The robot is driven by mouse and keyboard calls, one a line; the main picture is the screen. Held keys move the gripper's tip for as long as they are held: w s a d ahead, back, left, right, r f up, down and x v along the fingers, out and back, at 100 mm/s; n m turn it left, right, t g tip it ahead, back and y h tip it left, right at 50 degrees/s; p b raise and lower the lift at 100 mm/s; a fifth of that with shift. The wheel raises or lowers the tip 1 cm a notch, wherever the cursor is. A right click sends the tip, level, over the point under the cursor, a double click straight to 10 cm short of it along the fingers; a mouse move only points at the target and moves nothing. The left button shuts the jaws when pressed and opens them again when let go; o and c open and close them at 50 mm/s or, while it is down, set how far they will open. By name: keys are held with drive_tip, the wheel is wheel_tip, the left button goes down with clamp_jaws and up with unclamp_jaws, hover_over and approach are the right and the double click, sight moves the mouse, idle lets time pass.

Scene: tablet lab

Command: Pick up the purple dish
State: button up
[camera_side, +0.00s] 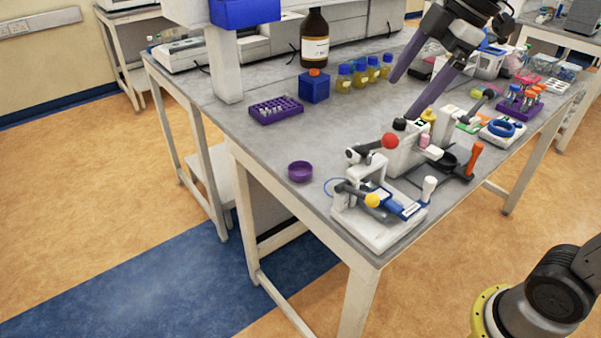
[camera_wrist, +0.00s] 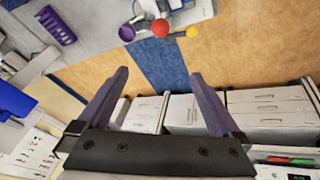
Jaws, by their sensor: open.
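The purple dish (camera_side: 300,171) is small, round and shallow. It sits near the left front edge of the grey bench (camera_side: 225,140) in the side view, left of the white tablet press. In the wrist view the dish (camera_wrist: 126,33) shows at the upper middle, close to the bench edge. My gripper (camera_side: 402,100) is above the right part of the bench in the side view, well apart from the dish. Its two long purple fingers are spread with nothing between them. In the wrist view my gripper (camera_wrist: 163,82) is also open and empty.
The white press (camera_side: 375,225) with red and yellow knobs stands right of the dish. A purple tube rack (camera_side: 276,110), a blue box (camera_side: 314,88), yellow-filled bottles and a brown bottle (camera_side: 315,40) stand behind. Bare bench lies between dish and rack.

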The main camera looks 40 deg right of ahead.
drive_tip(key=w+f+n+g+y, duration=0.1)
drive_tip(key=w+f+n, duration=0.15)
drive_tip(key=w, duration=0.85)
drive_tip(key=g+y, duration=0.1)
drive_tip(key=g, duration=0.2)
hover_over(302, 174)
drive_tip(key=d, duration=0.3)
drive_tip(key=shift+n, duration=0.25)
drive_tip(key=f, duration=2)
drive_tip(key=shift+s+a+f, duration=0.25)
drive_tip(key=shift+s, duration=0.1)
drive_tip(key=shift+w+x, duration=0.15)
drive_tip(key=shift+x, duration=1.35)
drive_tip(key=shift+w+x, duration=0.2)
drive_tip(key=shift+x, duration=1.3)
drive_tip(key=shift+r, duration=0.1)
drive_tip(key=c, duration=1.2)
drive_tip(key=shift+c, duration=0.2)
